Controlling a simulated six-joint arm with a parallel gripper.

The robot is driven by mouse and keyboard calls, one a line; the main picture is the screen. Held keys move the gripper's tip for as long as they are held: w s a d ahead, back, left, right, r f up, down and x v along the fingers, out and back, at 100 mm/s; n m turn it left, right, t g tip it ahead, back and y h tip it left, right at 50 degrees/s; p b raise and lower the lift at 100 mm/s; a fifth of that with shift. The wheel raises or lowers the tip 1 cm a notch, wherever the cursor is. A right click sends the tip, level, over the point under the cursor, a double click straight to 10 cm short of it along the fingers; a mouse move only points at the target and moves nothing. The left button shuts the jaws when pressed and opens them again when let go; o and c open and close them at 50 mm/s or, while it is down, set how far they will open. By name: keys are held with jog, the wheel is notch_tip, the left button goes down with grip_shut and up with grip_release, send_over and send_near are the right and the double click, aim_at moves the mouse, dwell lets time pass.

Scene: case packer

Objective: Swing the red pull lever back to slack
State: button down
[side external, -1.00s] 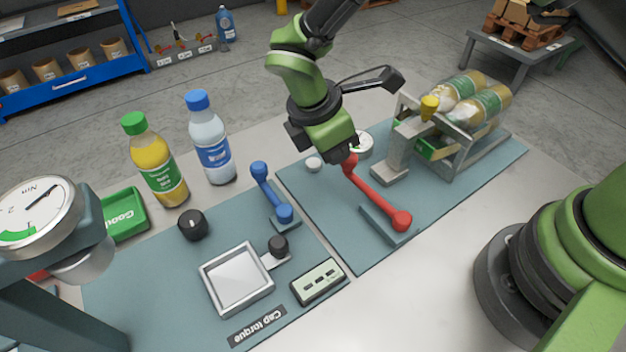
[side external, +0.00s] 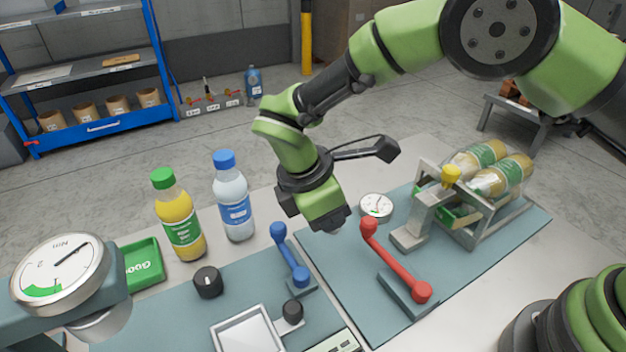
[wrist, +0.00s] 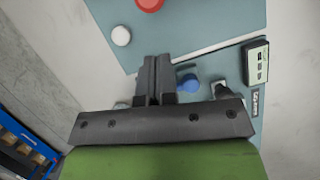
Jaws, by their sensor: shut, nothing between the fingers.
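The red pull lever (side external: 395,260) stands on a grey-blue base on the right mat, its pivot end toward the front right and its ball end toward the back left. Its arm leans up and left. In the wrist view, a red part of it (wrist: 150,4) shows at the top edge. My gripper (side external: 335,230) is to the left of the lever's ball end, apart from it. In the wrist view, the fingers (wrist: 153,68) are together with nothing between them.
A blue lever (side external: 288,256) stands left of my gripper. A white button (wrist: 121,36) is near the fingers. Two bottles stand farther left.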

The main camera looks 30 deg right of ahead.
jog(key=v, duration=0.8)
jog(key=shift+r, duration=0.4)
jog(key=s+d+r+m+t+y, duration=0.2)
jog(key=s+d+r+m+y, duration=0.25)
jog(key=d+r+m, duration=0.65)
jog(key=s+d+r+m+t+y, duration=0.1)
jog(key=s+d+m+t, duration=0.2)
jog(key=s, duration=0.3)
jog(key=s+d+r+m+t, duration=0.2)
jog(key=s+d+m+t, duration=0.1)
jog(key=s+m, duration=0.2)
jog(key=s, duration=0.2)
jog(key=shift+s+d+m+y, duration=0.2)
jog(key=shift+s+m+y, duration=0.05)
jog(key=shift+m+y, duration=0.15)
